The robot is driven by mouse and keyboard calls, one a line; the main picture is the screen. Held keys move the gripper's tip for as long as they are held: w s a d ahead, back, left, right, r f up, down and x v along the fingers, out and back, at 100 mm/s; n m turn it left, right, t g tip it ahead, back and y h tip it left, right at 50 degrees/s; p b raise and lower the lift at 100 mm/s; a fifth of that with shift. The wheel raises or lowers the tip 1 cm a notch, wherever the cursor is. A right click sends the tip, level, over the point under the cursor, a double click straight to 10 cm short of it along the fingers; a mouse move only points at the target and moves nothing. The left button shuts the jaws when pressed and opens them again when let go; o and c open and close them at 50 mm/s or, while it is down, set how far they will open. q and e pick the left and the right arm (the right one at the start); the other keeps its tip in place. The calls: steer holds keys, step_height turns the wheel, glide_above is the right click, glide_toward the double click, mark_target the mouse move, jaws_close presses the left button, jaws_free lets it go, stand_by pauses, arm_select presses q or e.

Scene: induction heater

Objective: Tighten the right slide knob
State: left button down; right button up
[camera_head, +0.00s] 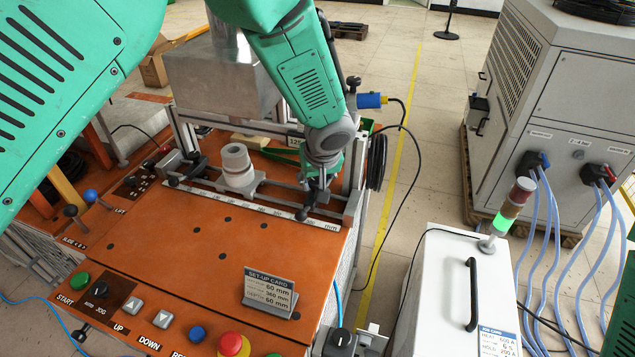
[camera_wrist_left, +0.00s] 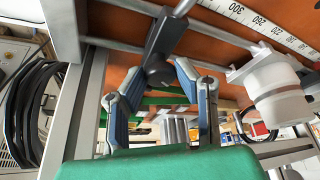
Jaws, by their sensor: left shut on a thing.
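The right slide (camera_head: 307,206) is a dark bar across the rail at the right end of the orange table. Its dark round knob (camera_wrist_left: 158,72) shows in the left wrist view between my two blue finger pads. My left gripper (camera_head: 318,180) reaches down onto this slide from above, and it also shows in the left wrist view (camera_wrist_left: 162,90), shut around the knob. In the head view the gripper covers much of the knob. The left slide (camera_head: 185,165) stands at the rail's other end. My right gripper is not in view.
A pale stepped cylinder (camera_head: 238,165) stands between the slides, behind the ruler strip (camera_head: 255,205). A set-up card (camera_head: 270,292) and push buttons line the table's front. A white cabinet (camera_head: 450,290) with a signal lamp stands right. The table's middle is clear.

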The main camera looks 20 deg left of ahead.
arm_select(q)
steer(key=m, duration=0.1)
steer(key=m+h, duration=0.1)
steer(key=m, duration=0.1)
steer(key=shift+w+d+r+m+p, duration=0.15)
steer(key=shift+m+p, duration=0.15)
steer(key=m+p, duration=0.1)
steer(key=m+h, duration=0.1)
steer(key=m, duration=0.1)
steer(key=shift+a+t+h+p, duration=0.25)
steer(key=shift+t+h+p, duration=0.05)
steer(key=shift+p, duration=0.05)
steer(key=shift+m+h+p, duration=0.4)
steer(key=shift+m+p, duration=0.4)
steer(key=shift+m, duration=0.6)
